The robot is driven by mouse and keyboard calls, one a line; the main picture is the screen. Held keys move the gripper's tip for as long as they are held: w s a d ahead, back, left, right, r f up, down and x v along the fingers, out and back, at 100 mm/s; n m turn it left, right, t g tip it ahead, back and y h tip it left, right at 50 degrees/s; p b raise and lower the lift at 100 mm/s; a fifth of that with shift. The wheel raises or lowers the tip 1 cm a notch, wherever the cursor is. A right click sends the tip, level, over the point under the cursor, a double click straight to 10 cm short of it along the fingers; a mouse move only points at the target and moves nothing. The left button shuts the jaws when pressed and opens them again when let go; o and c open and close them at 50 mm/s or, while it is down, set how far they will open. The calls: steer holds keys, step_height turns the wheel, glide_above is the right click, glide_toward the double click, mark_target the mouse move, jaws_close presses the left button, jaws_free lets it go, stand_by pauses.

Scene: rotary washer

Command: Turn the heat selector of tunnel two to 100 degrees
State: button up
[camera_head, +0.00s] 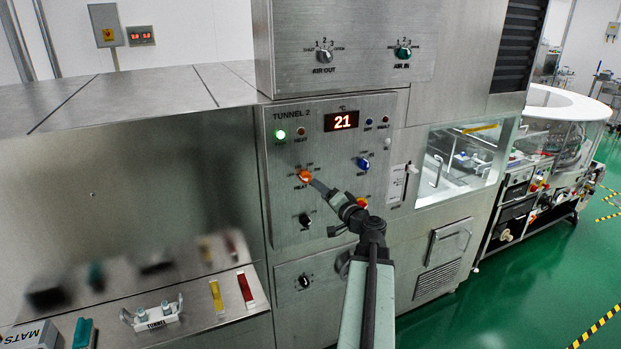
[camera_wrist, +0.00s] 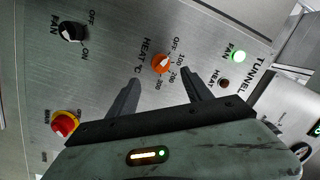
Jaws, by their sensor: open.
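The heat selector is an orange knob (camera_head: 304,176) on the panel marked Tunnel 2 (camera_head: 285,210). In the wrist view the orange knob (camera_wrist: 161,62) lies just beyond the fingers, between their tips, labelled HEAT °C with OFF, 100, 200 and 300 around it. A pale pointer on it seems to lie toward the OFF side; its exact setting is too small to tell. My gripper (camera_wrist: 160,79) is open and empty, its two dark fingers spread either side of the knob. In the head view my gripper (camera_head: 317,185) is close to the knob; contact cannot be told.
A red display (camera_head: 341,121) reads 21, and a green lamp (camera_head: 281,134) is lit. A black fan knob (camera_head: 305,220), a blue knob (camera_head: 363,164) and a red-yellow main switch (camera_wrist: 65,123) are nearby. A steel ledge (camera_head: 200,310) with small items stands at lower left.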

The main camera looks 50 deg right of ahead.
mark_target(309, 180)
steer(key=x, duration=0.8)
steer(key=shift+a, duration=0.1)
jaws_close()
steer(key=shift+s, duration=0.1)
